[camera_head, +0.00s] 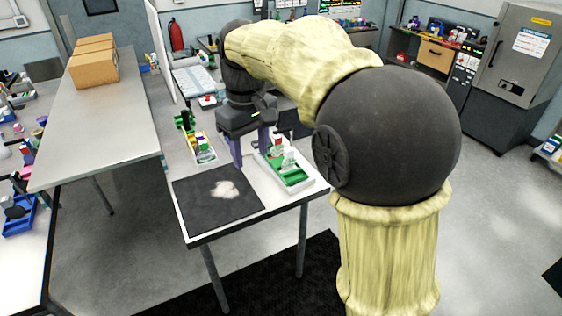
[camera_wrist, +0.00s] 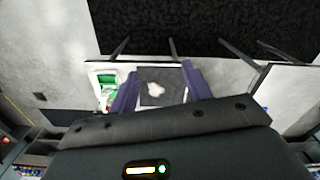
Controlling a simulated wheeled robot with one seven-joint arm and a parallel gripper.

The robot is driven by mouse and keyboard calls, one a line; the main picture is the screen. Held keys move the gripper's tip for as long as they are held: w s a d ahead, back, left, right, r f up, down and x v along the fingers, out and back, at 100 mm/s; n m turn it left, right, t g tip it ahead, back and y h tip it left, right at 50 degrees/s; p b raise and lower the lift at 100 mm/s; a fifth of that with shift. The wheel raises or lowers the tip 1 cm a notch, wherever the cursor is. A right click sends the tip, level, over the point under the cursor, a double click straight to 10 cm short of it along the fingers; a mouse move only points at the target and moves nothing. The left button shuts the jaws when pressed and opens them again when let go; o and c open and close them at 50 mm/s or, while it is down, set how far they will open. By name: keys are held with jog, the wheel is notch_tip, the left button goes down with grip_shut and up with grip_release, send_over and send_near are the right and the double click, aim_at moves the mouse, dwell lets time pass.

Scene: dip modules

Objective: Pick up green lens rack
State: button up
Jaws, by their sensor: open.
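A green rack (camera_head: 294,177) sits in a white tray at the right side of the small table, with clear and white pieces standing on it and a red piece near its back. It looks like the green lens rack, but the pieces are too small to be sure. A green item (camera_wrist: 107,82) also shows at the left in the wrist view, outside my left finger. My gripper (camera_head: 250,158) points down over the table, left of the green rack, with its two purple fingers apart and nothing between them. In the wrist view my gripper (camera_wrist: 160,72) is open above the table.
A dark mat (camera_head: 195,205) with a whitish patch covers the table's front left. A second tray (camera_head: 203,155) with coloured pieces stands behind it, left of my gripper. A long table (camera_head: 100,130) with cardboard boxes (camera_head: 93,65) stands to the left.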

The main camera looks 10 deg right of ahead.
jog(key=shift+c, duration=0.4)
jog(key=shift+c, duration=1)
jog(key=s+d+f+m+t, duration=0.1)
jog(key=s+d+f+m, duration=0.1)
jog(key=s+d+f, duration=0.2)
jog(key=s+d+f+m+b, duration=0.1)
jog(key=s+d+f, duration=0.3)
jog(key=f, duration=0.7)
jog(key=s+d+f+m+t+b, duration=0.1)
jog(key=s+d+f+m, duration=0.2)
jog(key=f, duration=0.4)
jog(key=shift+s+d+f+m+t, duration=0.15)
jog(key=shift+s+d+m+t, duration=0.2)
jog(key=shift+s+d, duration=0.65)
jog(key=shift+w+d, duration=0.25)
